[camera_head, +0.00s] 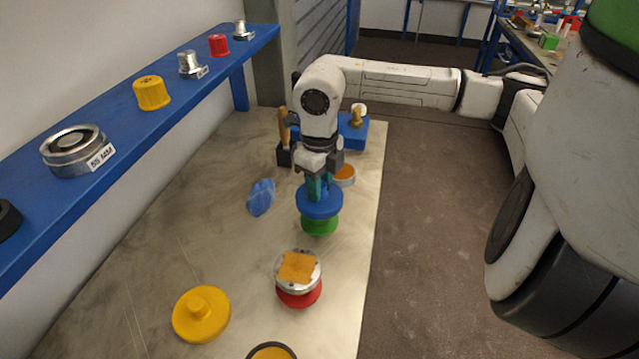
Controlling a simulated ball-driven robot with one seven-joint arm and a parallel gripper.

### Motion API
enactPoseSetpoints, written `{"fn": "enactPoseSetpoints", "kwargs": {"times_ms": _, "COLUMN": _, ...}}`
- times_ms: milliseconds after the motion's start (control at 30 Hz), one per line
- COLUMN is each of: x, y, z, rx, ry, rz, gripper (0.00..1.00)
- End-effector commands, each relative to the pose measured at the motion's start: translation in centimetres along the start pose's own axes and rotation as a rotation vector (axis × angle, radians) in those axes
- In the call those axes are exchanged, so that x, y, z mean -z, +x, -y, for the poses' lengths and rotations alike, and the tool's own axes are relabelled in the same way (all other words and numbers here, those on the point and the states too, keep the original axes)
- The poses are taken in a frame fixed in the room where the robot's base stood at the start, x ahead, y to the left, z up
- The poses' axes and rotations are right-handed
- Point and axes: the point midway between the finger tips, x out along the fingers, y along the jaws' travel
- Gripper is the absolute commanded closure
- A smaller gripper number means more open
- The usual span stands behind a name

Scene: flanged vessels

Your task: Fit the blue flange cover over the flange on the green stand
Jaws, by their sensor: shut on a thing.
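The blue flange cover (320,203) is a round disc held in my gripper (317,184). My gripper points down and its fingers are shut on the top of the cover. The green stand (319,224) shows directly below the cover, standing on the table. The cover hides the flange on top of the green stand. From this view I cannot tell whether the cover is seated on the flange or just above it.
A red stand with a flange (297,272) bearing an orange square is nearer on the table (240,255). A yellow cover (201,314) lies front left, a crumpled blue cloth (261,197) to the left. A blue shelf (118,117) holds fittings. A black holder (285,153) stands behind.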

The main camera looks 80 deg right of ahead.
Motion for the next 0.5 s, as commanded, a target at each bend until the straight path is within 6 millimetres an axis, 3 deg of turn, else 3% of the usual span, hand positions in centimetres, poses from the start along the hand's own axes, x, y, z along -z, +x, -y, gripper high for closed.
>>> {"fn": "enactPoseSetpoints", "kwargs": {"times_ms": 367, "x": 0.0, "y": 1.14, "z": -0.01, "rx": 0.0, "ry": 0.0, "rz": 0.0, "gripper": 0.98}}
{"fn": "enactPoseSetpoints", "kwargs": {"times_ms": 400, "x": -0.01, "y": 0.98, "z": -0.01, "rx": 0.0, "ry": 0.0, "rz": 0.0, "gripper": 0.65}}
{"fn": "enactPoseSetpoints", "kwargs": {"times_ms": 500, "x": -0.01, "y": 0.96, "z": -0.01, "rx": 0.0, "ry": 0.0, "rz": 0.0, "gripper": 0.55}}
